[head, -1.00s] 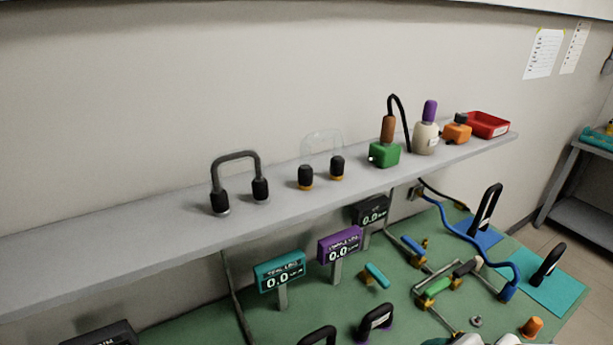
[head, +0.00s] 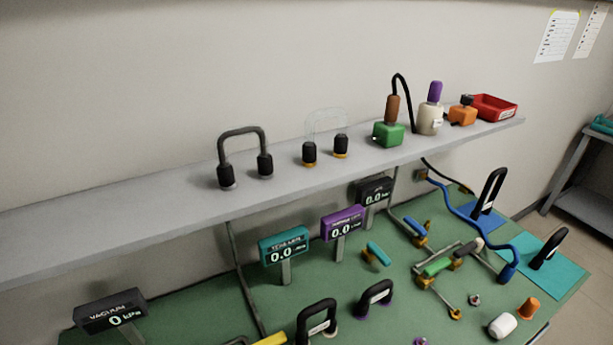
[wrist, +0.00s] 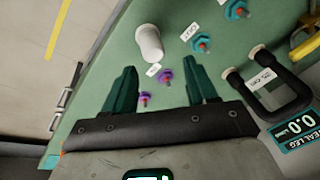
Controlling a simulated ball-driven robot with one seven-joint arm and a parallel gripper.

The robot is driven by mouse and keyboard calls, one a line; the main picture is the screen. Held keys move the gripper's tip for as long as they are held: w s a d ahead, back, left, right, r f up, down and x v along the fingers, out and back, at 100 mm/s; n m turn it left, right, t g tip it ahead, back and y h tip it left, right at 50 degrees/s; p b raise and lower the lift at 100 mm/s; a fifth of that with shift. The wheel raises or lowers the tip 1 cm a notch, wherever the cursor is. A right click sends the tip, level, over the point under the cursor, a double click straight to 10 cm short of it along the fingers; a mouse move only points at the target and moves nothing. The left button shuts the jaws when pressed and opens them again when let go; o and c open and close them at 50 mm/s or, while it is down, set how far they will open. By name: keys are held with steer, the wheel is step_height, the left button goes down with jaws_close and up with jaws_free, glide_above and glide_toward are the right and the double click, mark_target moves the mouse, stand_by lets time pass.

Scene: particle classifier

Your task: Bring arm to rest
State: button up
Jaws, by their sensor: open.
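My gripper (wrist: 163,92) shows in the wrist view with its two teal fingers spread apart and nothing between them. It is above the green bench top, and small purple fittings (wrist: 165,76) show beyond and between the fingers. A white cylinder (wrist: 149,43) stands ahead of the fingers, apart from them. It also appears in the head view (head: 502,325) at the lower right. My gripper is out of the head view. A black handle (wrist: 265,85) with a label is to the right of the right finger in the wrist view.
The green bench (head: 190,300) carries a teal display (head: 284,246), a purple display (head: 343,223) and a vacuum display (head: 110,312). A grey shelf (head: 120,215) above holds handles, a green block (head: 388,134) and a red tray (head: 494,107). Floor (wrist: 30,60) shows beyond the bench edge.

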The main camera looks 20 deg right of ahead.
steer(key=s+a+f+n, duration=0.1)
steer(key=n, duration=0.1)
steer(key=s+f+n+g+b, duration=0.1)
steer(key=n, duration=0.1)
steer(key=s+a+f+n+g+b, duration=0.1)
steer(key=s+f+n, duration=0.1)
steer(key=shift+a+f+n+h, duration=0.1)
steer(key=shift+a+n+h, duration=0.2)
steer(key=shift+h, duration=0.1)
steer(key=shift+f+b, duration=0.4)
steer(key=shift+b, duration=0.2)
stand_by(0.3)
